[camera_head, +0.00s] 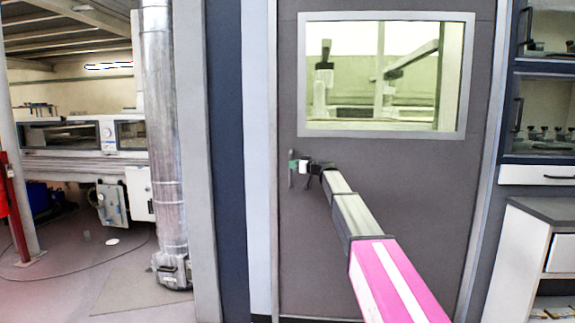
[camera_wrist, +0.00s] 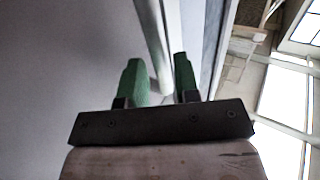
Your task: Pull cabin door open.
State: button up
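The cabin door (camera_head: 400,200) is a dark grey panel with a light-framed window in its upper half. It looks shut in its frame. A small handle (camera_head: 291,175) sits at the door's left edge, partly hidden by my gripper (camera_head: 300,165). My gripper is at the handle, at the end of my outstretched arm. In the wrist view, the two green fingers of my gripper (camera_wrist: 159,70) stand apart, with a pale vertical strip behind the gap.
A silver duct (camera_head: 164,130) stands left of the cabin wall. A white machine (camera_head: 85,137) is farther back on the left, with a cable on the floor. On the right are glass-fronted cabinets (camera_head: 545,115) and a low white cabinet (camera_head: 515,255) near the door.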

jog(key=shift+x, duration=2.4)
